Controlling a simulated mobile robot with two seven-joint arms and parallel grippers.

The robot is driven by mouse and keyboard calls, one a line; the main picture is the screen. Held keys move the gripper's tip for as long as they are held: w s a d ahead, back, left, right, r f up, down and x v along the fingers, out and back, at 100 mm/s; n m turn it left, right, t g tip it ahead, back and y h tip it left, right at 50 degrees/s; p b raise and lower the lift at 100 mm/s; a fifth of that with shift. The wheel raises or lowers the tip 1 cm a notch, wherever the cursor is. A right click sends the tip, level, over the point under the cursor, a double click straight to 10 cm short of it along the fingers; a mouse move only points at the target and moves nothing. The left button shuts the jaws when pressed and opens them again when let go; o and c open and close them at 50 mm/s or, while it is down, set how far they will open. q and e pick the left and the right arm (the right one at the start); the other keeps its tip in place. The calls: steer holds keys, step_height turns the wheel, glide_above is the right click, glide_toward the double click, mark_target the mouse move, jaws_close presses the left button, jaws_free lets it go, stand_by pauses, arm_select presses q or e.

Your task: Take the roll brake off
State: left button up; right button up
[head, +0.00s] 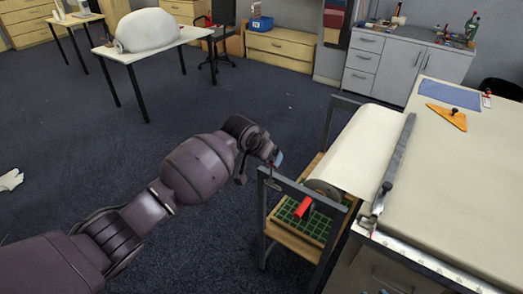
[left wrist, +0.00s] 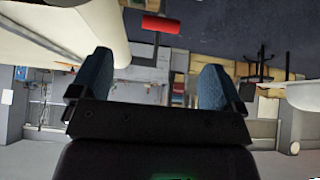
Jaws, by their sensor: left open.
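The roll brake shows as a short red handle (head: 304,207) at the near end of the roll stand, below the roll's end. In the left wrist view the red handle (left wrist: 160,24) is at the top centre, on a thin metal bracket, beyond the fingers. The pale cloth roll (head: 365,148) lies in the stand and also fills the upper left of the left wrist view (left wrist: 75,25). My left gripper (head: 277,158) is above and left of the handle, by the stand's top rail. Its blue-tipped fingers (left wrist: 158,85) are open and empty, apart from the handle. My right gripper is out of view.
The stand's grey frame (head: 300,186) and wooden shelf with a green grid mat (head: 312,222) surround the handle. The long cloth table (head: 460,185) is at right, with a metal straightedge (head: 396,160) along its edge. The dark floor (head: 100,150) left of the stand is mostly clear.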

arm_select(q)
steer(key=shift+s+a+r, duration=0.25)
steer(key=shift+s+r, duration=0.05)
steer(key=shift+r, duration=0.2)
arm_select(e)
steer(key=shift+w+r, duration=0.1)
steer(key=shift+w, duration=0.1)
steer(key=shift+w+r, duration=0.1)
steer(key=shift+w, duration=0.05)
